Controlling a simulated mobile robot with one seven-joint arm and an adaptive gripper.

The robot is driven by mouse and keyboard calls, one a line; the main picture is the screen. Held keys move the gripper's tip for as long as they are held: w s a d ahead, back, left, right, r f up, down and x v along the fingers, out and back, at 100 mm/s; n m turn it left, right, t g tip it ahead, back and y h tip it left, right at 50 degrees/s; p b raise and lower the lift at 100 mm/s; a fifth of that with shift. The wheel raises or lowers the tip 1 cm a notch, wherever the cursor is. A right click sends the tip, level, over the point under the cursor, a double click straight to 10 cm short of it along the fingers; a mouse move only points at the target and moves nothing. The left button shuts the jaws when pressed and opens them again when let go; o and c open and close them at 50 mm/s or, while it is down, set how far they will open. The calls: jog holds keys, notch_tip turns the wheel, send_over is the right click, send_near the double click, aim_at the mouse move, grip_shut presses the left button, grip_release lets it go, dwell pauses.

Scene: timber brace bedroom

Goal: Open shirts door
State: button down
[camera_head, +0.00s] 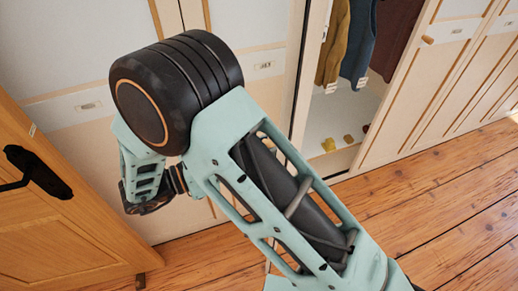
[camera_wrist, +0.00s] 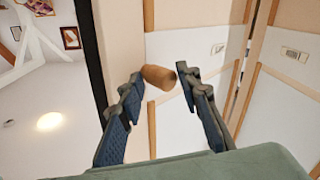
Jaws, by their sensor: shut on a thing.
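In the wrist view my gripper (camera_wrist: 160,73) has its two fingers either side of a round wooden knob (camera_wrist: 157,77), shut on it. The knob stands out from a cream door panel (camera_wrist: 175,45) with wooden trim; whether this is the shirts door I cannot tell.
A brown wooden door (camera_head: 60,225) with a black handle (camera_head: 35,172) stands at the left, close to my arm. Cream wardrobe doors with label plates (camera_head: 263,66) run behind my arm. Small yellow items (camera_head: 328,144) lie on the bay's floor. The plank floor (camera_head: 450,215) at right is clear.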

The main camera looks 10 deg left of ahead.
jog(key=shift+w+r, duration=0.15)
jog(key=shift+w, duration=0.45)
jog(key=c, duration=1.8)
grip_release()
jog(key=shift+o, duration=0.3)
jog(key=shift+w, duration=0.35)
jog(key=shift+s, duration=0.1)
jog(key=shift+s+a, duration=0.1)
jog(key=v, duration=1.2)
jog(key=shift+s, duration=0.2)
